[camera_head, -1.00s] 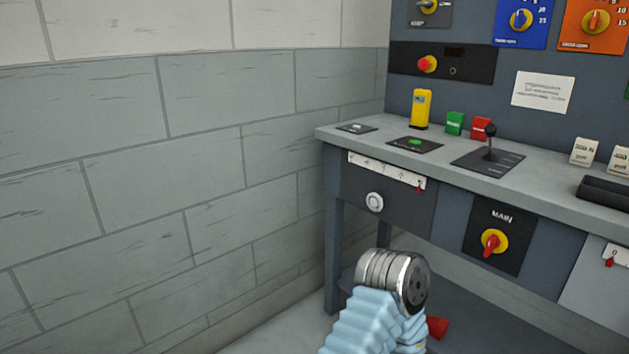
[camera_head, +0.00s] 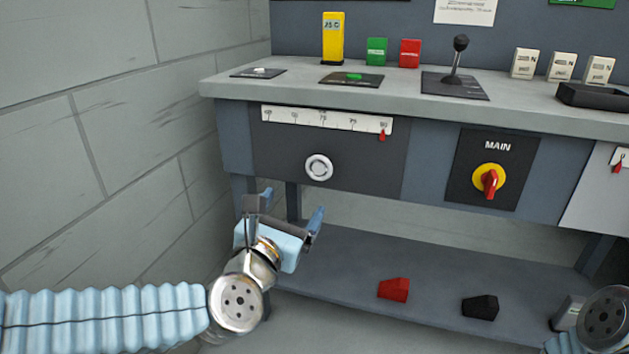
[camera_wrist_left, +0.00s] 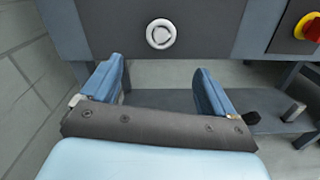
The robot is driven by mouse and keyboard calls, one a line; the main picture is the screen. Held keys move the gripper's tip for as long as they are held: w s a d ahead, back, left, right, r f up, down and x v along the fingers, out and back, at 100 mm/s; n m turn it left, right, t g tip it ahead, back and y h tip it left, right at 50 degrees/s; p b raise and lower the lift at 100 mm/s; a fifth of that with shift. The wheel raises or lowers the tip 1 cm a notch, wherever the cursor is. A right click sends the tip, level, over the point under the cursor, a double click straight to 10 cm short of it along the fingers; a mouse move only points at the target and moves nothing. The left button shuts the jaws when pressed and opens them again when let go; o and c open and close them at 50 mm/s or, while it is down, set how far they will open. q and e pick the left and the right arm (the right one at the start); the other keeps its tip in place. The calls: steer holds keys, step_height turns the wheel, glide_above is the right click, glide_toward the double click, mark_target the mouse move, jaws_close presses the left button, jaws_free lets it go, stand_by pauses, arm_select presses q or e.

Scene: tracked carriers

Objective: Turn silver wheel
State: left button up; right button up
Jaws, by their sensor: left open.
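The silver wheel (camera_head: 319,167) is a small round knob on the dark front panel of the bench, below a white scale (camera_head: 325,120) whose red pointer (camera_head: 382,135) stands near the right end. In the left wrist view the wheel (camera_wrist_left: 161,34) is ahead, above the gap between my fingers. My left gripper (camera_head: 292,208) is open and empty, below and slightly left of the wheel, apart from it. Its two blue fingers also show in the left wrist view (camera_wrist_left: 157,88). Part of my right arm shows at the lower right corner; its jaws cannot be made out.
A red-and-yellow MAIN switch (camera_head: 489,181) sits right of the wheel's panel. On the bench top (camera_head: 300,95) are a yellow box (camera_head: 333,39), green and red blocks, and a black lever (camera_head: 457,60). A red block (camera_head: 394,290) and a black block (camera_head: 480,306) lie on the lower shelf. A wall closes the left.

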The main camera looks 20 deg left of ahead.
arm_select(q)
steer(key=p, duration=0.5)
glide_toward(318, 168)
steer(key=w, duration=0.8)
steer(key=shift+w+d, duration=0.15)
steer(key=shift+w, duration=0.05)
